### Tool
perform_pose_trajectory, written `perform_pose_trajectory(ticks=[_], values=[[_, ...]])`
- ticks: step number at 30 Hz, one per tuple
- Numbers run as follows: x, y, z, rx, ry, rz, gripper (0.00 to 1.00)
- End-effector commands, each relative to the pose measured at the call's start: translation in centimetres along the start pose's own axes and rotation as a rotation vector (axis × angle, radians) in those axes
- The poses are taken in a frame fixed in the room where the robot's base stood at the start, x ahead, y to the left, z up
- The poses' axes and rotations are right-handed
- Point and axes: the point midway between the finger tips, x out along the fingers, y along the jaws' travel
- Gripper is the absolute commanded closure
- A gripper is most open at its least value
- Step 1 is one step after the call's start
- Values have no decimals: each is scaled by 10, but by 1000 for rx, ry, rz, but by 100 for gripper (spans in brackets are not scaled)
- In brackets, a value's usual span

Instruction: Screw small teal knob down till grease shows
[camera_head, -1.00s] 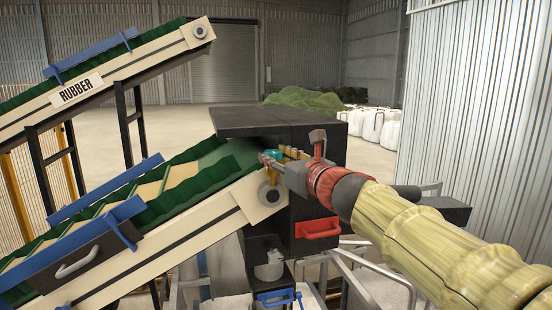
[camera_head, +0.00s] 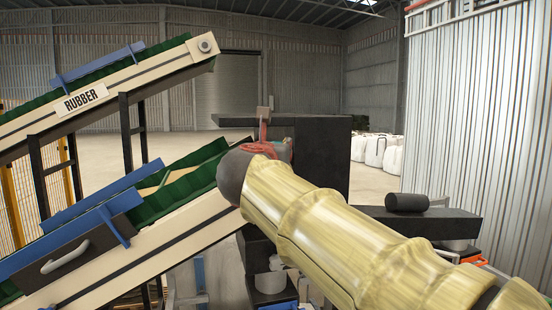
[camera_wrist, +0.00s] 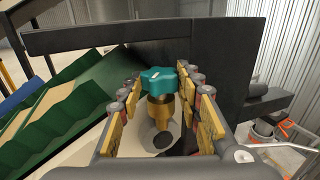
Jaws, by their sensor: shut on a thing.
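In the wrist view, the small teal knob (camera_wrist: 158,80) is lobed and sits on top of a brass fitting (camera_wrist: 160,109). My gripper (camera_wrist: 161,84) has yellow-padded fingers on the left and right of the knob and is shut on it. The exact contact of the pads is hard to see. Below the brass is a pale round part with a dark centre (camera_wrist: 163,140). I make out no grease there.
A dark panel (camera_wrist: 240,60) stands close behind the knob. The green-edged belt conveyor (camera_head: 170,195) lies to the left, with the RUBBER conveyor (camera_head: 120,90) above it. White bags (camera_head: 375,150) stand at the back. Open floor lies behind.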

Motion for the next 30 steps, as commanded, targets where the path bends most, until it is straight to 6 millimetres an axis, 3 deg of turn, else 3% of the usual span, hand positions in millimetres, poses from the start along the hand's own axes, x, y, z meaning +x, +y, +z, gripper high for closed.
perform_pose_trajectory(ticks=[12,28,29,30], values=[[1,4,-1,-3,2,-177,91],[1,4,0,-2,1,-199,91],[1,4,0,-2,1,-199,64],[1,4,0,-2,1,-199,62]])
